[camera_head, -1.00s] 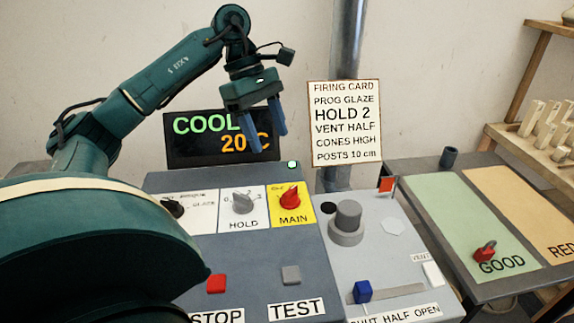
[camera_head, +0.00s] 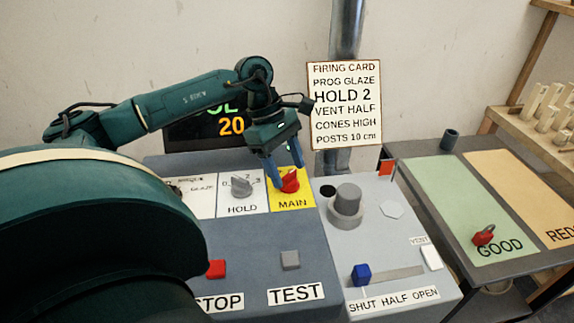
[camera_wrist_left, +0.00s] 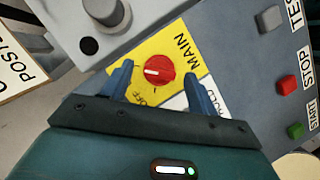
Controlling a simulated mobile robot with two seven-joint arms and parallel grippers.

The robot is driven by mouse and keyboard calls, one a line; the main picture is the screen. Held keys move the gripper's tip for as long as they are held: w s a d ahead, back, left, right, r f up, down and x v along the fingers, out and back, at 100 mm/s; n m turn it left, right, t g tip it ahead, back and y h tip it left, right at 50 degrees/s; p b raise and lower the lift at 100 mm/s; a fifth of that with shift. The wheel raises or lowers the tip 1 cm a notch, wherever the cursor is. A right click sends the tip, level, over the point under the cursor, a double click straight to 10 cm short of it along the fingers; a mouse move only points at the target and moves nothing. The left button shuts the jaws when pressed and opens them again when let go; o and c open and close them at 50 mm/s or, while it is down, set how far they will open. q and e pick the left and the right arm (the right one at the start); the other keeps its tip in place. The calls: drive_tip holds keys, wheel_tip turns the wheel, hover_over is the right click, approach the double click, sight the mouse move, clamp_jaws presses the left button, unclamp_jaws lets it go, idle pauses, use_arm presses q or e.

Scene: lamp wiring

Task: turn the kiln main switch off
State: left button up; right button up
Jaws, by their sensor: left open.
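The kiln main switch is a red knob (camera_head: 289,184) on a yellow plate (camera_head: 292,203) marked MAIN. In the left wrist view the knob (camera_wrist_left: 161,71) shows a white pointer line towards the picture's left, and an OFF label is printed on the plate (camera_wrist_left: 145,50) at lower left. My left gripper (camera_head: 288,176) points down at the knob. Its two blue fingers are open, one on each side of the knob in the wrist view, with visible gaps. I cannot tell whether the fingertips reach down to the knob's height. My right gripper is not in view.
The grey HOLD knob (camera_head: 241,187) sits just left of the yellow plate. A grey cylinder (camera_head: 347,203) stands to the right. The red STOP button (camera_head: 216,269), grey TEST button (camera_head: 290,260) and blue vent slider (camera_head: 361,274) are nearer. A firing card (camera_head: 345,103) stands behind.

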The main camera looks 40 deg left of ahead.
use_arm(q)
drive_tip(key=shift+d+f, duration=0.15)
drive_tip(key=shift+f, duration=0.15)
drive_tip(key=shift+c, duration=0.3)
drive_tip(key=c, duration=0.9)
